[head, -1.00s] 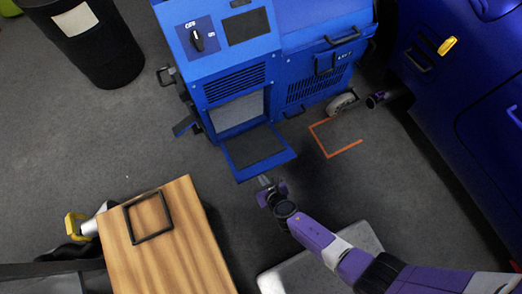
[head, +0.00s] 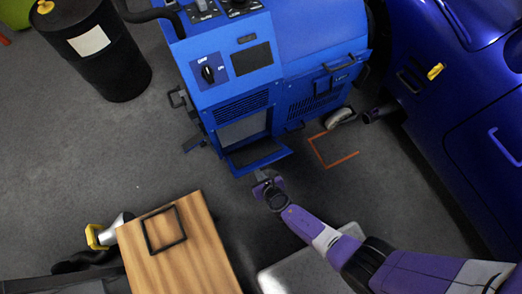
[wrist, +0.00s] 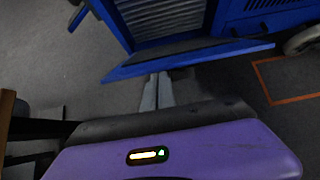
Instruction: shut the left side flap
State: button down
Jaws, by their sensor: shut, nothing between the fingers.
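The left side flap (head: 258,157) is a blue-framed panel with a dark inner face, hinged at the bottom of the opening on the blue machine (head: 225,85). It stands out from the machine, partly raised, and the opening above it is uncovered. My gripper (head: 262,177) is at the flap's outer edge, low and in front of it. In the wrist view the flap (wrist: 190,60) crosses above my grey fingers (wrist: 157,92), which are together and empty. Their tips reach the flap's edge and seem to pass beneath it; I cannot tell whether they touch.
A wooden-topped table (head: 180,245) with a black square frame stands at lower left. A black drum (head: 95,50) is at upper left. A blue car (head: 470,110) stands at right. An orange floor marking (head: 330,158) lies right of the flap. Grey floor is open left of the machine.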

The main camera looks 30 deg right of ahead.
jog(key=w+r+p, duration=0.1)
jog(key=w+r, duration=0.3)
jog(key=w, duration=0.5)
jog(key=w+r+p, duration=0.1)
jog(key=w+r, duration=0.4)
jog(key=w, duration=0.3)
jog(key=shift+w+p, duration=0.4)
jog(key=shift+r, duration=0.1)
